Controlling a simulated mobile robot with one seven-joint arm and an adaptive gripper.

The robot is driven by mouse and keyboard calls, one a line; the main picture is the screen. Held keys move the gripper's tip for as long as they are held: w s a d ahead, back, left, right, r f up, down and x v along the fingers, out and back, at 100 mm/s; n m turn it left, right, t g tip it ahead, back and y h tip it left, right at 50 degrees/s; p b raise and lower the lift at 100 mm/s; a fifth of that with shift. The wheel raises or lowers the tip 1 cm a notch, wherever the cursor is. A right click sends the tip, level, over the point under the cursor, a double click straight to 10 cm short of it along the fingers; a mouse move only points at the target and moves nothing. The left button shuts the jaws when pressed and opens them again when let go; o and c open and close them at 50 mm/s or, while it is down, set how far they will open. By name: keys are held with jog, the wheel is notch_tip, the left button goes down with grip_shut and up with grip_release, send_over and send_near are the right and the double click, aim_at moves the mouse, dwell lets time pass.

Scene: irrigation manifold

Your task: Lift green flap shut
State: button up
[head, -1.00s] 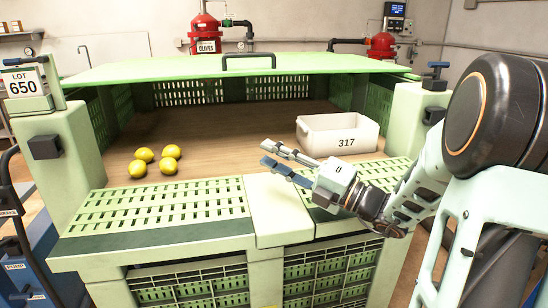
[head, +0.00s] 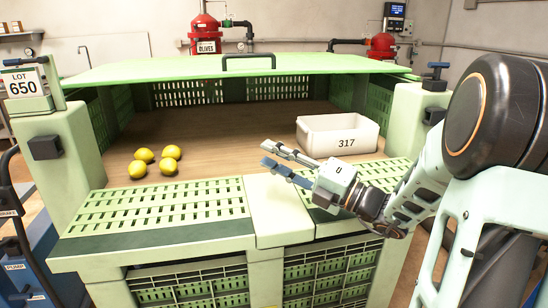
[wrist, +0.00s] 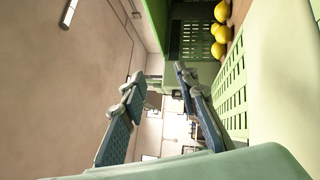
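A green slatted flap (head: 150,207) lies folded down, close to flat, along the left front of the big green bin. Another green slatted panel (head: 385,172) lies at the right front, partly hidden behind my gripper and arm. The frames do not show which one the task means. My gripper (head: 266,153) is above the front edge, right of the middle post, pointing left. Its two fingers are spread with nothing between them. In the wrist view the fingers (wrist: 157,75) are also apart, and slatted green surface runs along their right side. My gripper does not appear to touch either panel.
Several yellow lemons (head: 145,156) and a white crate (head: 337,137) marked 317 sit on the brown floor inside. A pale middle post (head: 277,207) separates the front panels. Pale corner posts stand both sides.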

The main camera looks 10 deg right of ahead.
jog(key=v, duration=1.2)
